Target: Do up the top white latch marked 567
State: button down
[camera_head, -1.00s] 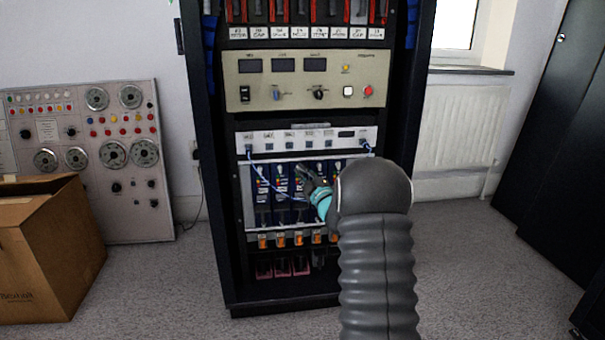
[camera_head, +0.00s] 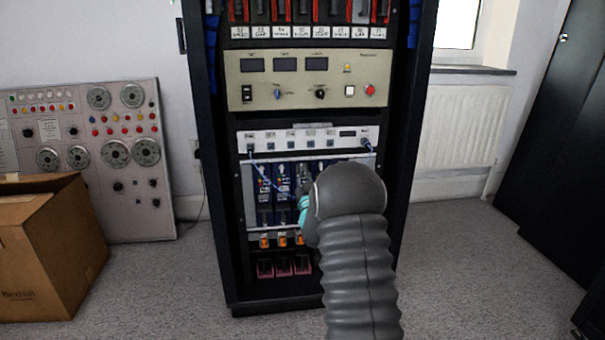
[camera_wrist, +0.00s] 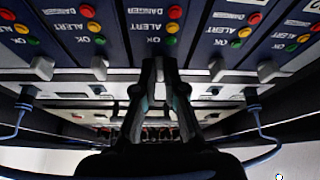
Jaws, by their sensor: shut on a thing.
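A row of blue modules (camera_head: 264,190) with coloured lights sits in the black rack. White latches run along their edge in the wrist view, one at the left (camera_wrist: 100,67) and one at the right (camera_wrist: 217,69) of my gripper. My gripper (camera_wrist: 160,64) is closed at the middle module's edge, between these two latches. The mark 567 cannot be read. In the head view my gripper (camera_head: 303,188) is at the modules' front, partly hidden by my arm.
A white panel (camera_head: 290,140) with blue cables (camera_wrist: 262,128) is above the modules; cables hang on both sides of my gripper. Orange tabs (camera_head: 264,241) sit below the modules. A cardboard box (camera_head: 40,255) stands at left. The floor right of the rack is clear.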

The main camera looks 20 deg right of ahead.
jog(key=shift+a+m+h, duration=0.1)
jog(key=shift+m+h, duration=0.3)
jog(key=shift+m, duration=0.5)
jog(key=c, duration=1.3)
grip_release()
jog(key=shift+o, duration=0.2)
jog(key=v, duration=1.2)
jog(key=shift+r, duration=0.1)
